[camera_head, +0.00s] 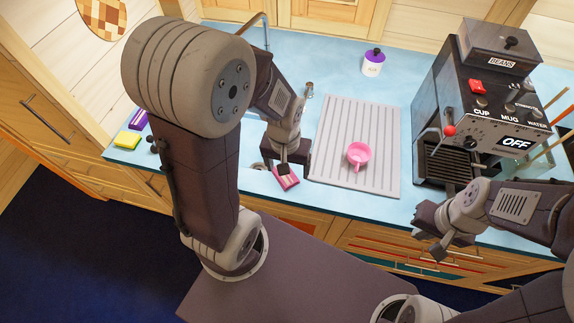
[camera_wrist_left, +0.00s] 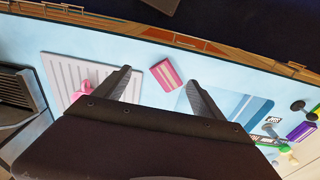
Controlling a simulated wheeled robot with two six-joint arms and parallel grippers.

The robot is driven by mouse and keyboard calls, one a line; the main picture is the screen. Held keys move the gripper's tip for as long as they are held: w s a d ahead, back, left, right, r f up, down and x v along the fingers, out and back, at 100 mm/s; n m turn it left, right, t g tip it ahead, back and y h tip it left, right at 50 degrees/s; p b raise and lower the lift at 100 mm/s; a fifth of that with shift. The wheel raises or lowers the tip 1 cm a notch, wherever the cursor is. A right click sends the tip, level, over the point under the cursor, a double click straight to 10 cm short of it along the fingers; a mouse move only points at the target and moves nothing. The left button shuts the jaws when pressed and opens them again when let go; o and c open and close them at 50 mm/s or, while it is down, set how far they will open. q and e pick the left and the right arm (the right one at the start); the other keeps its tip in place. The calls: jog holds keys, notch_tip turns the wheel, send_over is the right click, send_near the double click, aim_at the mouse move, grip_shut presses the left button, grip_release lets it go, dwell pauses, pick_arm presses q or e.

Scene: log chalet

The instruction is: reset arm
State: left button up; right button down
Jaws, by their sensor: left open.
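My left gripper (camera_head: 285,165) hangs over the blue counter, left of the grey ribbed drying mat (camera_head: 335,165). In the left wrist view its two fingers (camera_wrist_left: 158,82) are spread apart with nothing held between them. A pink striped block (camera_head: 287,180) lies on the counter beneath it and partly hidden by it. The block shows whole in the left wrist view (camera_wrist_left: 166,73), beyond the fingertips. My right gripper (camera_head: 430,230) is at the counter's front edge, below the coffee machine, with its fingers apart and nothing seen between them.
A pink mug (camera_head: 358,154) stands on the mat. The coffee machine (camera_head: 480,95), its display reading OFF, stands at the right. A white jar with a purple lid (camera_head: 373,63) is at the back. A yellow sponge (camera_head: 127,140) lies at the far left. The counter behind the mat is mostly clear.

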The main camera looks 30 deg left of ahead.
pick_arm(q)
jog(key=f+b, duration=0.1)
jog(key=b, duration=0.1)
jog(key=s+f+m+b, duration=0.1)
jog(key=f, duration=0.1)
jog(key=f+m+b, duration=0.1)
jog(key=f+b, duration=0.1)
jog(key=shift+s+d+b, duration=0.35)
jog(key=shift+s, duration=0.05)
pick_arm(e)
notch_tip(320, 180, down, 6)
jog(key=shift+r, duration=0.2)
